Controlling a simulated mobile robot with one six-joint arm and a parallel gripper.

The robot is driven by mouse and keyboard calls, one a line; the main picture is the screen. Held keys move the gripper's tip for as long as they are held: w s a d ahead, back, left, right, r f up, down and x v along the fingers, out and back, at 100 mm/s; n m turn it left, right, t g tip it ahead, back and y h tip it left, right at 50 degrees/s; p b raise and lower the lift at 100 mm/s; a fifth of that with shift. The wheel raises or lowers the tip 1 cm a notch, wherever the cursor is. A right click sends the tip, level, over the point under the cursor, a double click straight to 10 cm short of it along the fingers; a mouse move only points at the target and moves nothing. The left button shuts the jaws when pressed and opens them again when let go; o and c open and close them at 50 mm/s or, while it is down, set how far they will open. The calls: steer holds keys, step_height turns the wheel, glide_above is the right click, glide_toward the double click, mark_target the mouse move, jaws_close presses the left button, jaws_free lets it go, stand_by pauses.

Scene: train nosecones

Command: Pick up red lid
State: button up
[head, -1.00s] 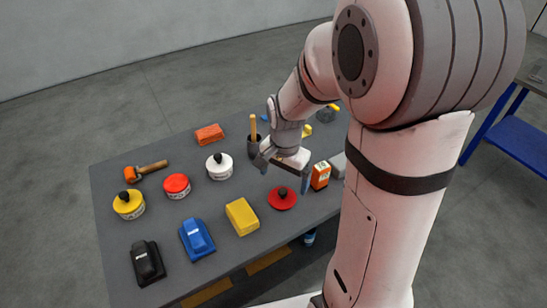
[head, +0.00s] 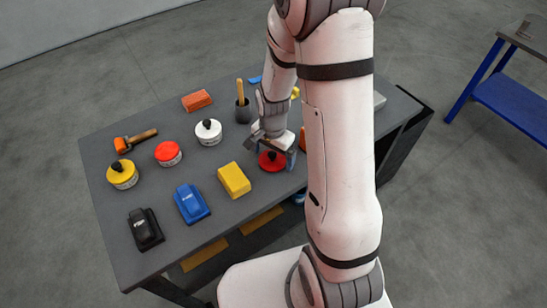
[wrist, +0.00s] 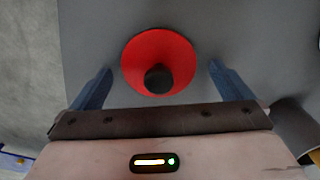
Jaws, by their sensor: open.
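The red lid (head: 266,163) is a flat disc with a black knob and lies on the grey table near its front edge. In the wrist view the lid (wrist: 146,48) sits between and a little beyond the fingers. My gripper (wrist: 160,82) is open, with one blue finger on each side of the lid and nothing held. In the head view my gripper (head: 272,160) is just above the lid and hides part of it.
A yellow block (head: 234,180) lies just left of the lid. An orange box (head: 302,139) is to the right, mostly behind my arm. Red (head: 168,153), white (head: 208,132) and yellow (head: 122,174) tins stand further left. Blue (head: 191,203) and black (head: 145,229) objects lie in front.

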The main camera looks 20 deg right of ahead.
steer(key=shift+c, duration=0.2)
steer(key=c, duration=1)
